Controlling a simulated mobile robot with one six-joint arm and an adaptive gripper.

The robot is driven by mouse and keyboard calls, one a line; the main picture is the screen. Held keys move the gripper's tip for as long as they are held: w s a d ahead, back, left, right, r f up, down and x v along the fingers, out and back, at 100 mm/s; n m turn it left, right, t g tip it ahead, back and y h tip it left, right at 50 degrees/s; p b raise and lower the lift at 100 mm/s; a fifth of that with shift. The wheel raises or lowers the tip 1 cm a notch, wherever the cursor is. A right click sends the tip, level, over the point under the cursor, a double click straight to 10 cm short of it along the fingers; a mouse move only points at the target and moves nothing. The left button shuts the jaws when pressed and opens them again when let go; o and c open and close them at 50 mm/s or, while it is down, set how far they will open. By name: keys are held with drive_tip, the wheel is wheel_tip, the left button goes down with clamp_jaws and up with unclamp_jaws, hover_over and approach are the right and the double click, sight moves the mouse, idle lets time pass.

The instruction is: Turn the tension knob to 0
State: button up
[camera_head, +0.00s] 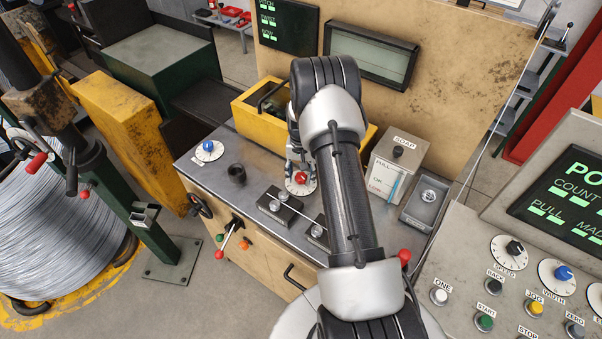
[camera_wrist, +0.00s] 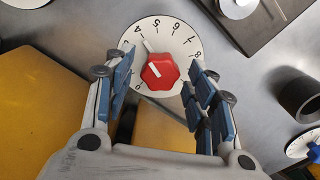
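A red knob (camera_head: 300,177) sits on a white numbered dial on the grey worktop. It shows larger in the wrist view (camera_wrist: 160,71), on its dial (camera_wrist: 181,42), with a pale pointer line toward the upper left. The line lies on the low-to-middle side of the scale, around 3 to 5; I cannot read it exactly. No "tension" label is readable. My gripper (camera_wrist: 160,80) is open, its two blue-padded fingers on either side of the knob with gaps between. I cannot tell how far above the dial the fingertips are.
A yellow bin (camera_head: 250,112) stands behind the knob. Metal blocks with a rod (camera_head: 290,212) lie in front. A dark cup (camera_head: 236,173) and a blue-knobbed dial (camera_head: 208,149) are to the left.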

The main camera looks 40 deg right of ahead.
drive_tip(key=c, duration=1)
drive_tip(key=shift+o, duration=0.2)
drive_tip(key=n+b, duration=0.2)
drive_tip(key=n, duration=0.2)
drive_tip(key=n+b, duration=0.1)
drive_tip(key=n, duration=0.3)
drive_tip(key=n+b, duration=0.1)
drive_tip(key=n, duration=0.5)
drive_tip(key=shift+n+b, duration=0.4)
drive_tip(key=n, duration=0.6)
drive_tip(key=shift+n+b, duration=0.3)
drive_tip(key=shift+b, duration=0.1)
